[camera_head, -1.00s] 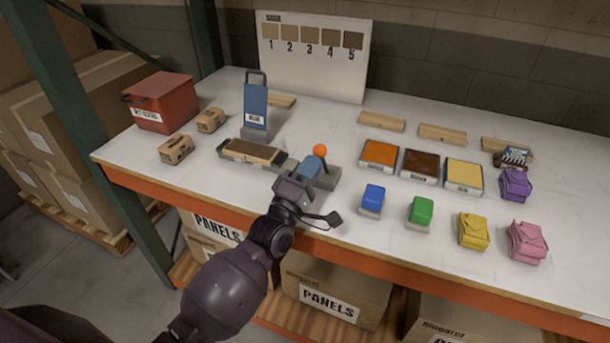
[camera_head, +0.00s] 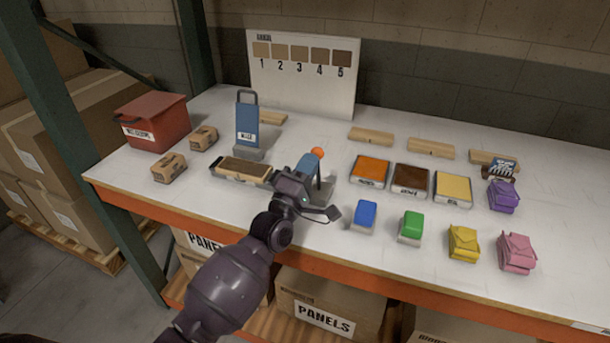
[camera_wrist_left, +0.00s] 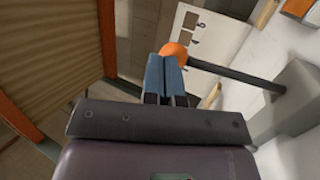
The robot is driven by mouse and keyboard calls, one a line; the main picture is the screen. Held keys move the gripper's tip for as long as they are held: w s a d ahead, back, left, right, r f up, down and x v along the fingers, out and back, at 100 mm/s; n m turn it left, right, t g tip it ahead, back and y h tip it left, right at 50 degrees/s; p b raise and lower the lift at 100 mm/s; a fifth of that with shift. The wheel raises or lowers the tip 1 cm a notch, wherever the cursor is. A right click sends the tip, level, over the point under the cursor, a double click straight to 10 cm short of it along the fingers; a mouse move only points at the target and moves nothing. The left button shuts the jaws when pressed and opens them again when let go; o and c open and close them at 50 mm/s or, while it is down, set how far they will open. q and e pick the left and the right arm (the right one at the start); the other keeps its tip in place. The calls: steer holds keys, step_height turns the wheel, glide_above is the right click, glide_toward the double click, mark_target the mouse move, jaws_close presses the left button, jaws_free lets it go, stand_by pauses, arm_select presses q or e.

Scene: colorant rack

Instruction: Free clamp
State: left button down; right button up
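The clamp stands at the front of the table, with a grey base (camera_head: 322,190), a dark lever and an orange knob (camera_head: 317,152) at the lever's top. In the left wrist view the orange knob (camera_wrist_left: 172,50) sits at my fingertips and the lever (camera_wrist_left: 232,75) runs right to the grey base (camera_wrist_left: 285,100). My left gripper (camera_head: 310,163) has blue fingers, close together in the wrist view (camera_wrist_left: 166,75); they look shut, with the knob at their tips rather than between them. A brown panel (camera_head: 243,168) lies in a dark holder left of the clamp. My right gripper is not in view.
Blue (camera_head: 364,214) and green (camera_head: 411,227) blocks stand right of the clamp. Behind them are orange (camera_head: 370,170), brown (camera_head: 411,178) and yellow (camera_head: 453,187) trays. A blue upright tool (camera_head: 246,122) and a red box (camera_head: 155,121) stand left. The table's front edge is orange.

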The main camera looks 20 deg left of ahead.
arm_select(q)
steer(key=w+r+b, duration=0.1)
steer(key=w+b, duration=0.2)
steer(key=w, duration=0.7)
steer(key=shift+w+d, duration=0.15)
steer(key=shift+w, duration=0.15)
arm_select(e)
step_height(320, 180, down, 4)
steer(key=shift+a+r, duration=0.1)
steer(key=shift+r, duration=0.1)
arm_select(q)
steer(key=shift+r, duration=0.15)
